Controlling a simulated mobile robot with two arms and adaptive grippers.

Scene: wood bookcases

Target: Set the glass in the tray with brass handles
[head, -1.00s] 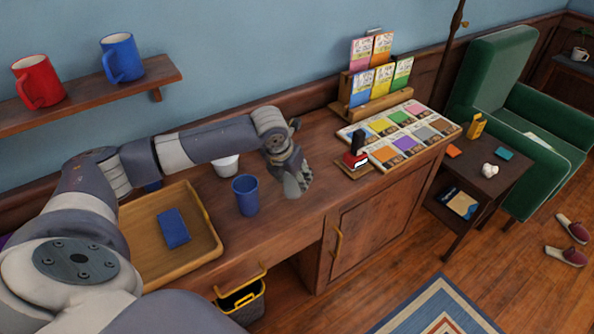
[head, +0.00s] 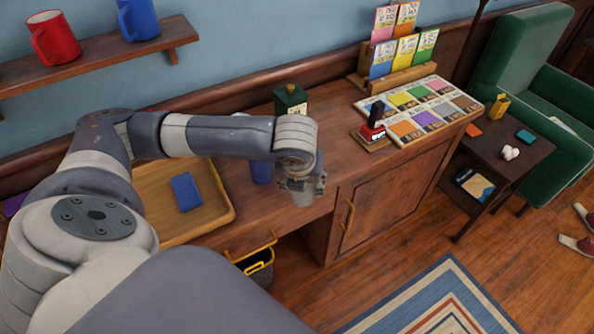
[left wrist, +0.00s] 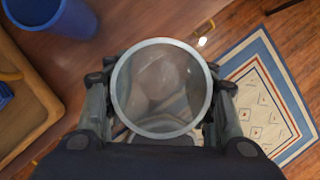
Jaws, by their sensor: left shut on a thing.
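My left gripper (head: 303,182) is shut on a clear glass (head: 305,197), which hangs near the desk's front edge. In the left wrist view the glass (left wrist: 162,88) sits mouth toward the camera between the two fingers (left wrist: 160,105) and looks empty. The wooden tray (head: 226,218) lies on the desk to the left of the gripper, partly hidden by my arm. A blue booklet-like item (head: 186,191) lies in it. My right gripper is out of view.
A blue cup (head: 261,172) stands between the tray and my gripper, partly hidden by my arm; it also shows in the left wrist view (left wrist: 58,28). A dark green box (head: 290,99) stands behind the arm. A red stamp (head: 372,130) and card board (head: 425,108) occupy the right side.

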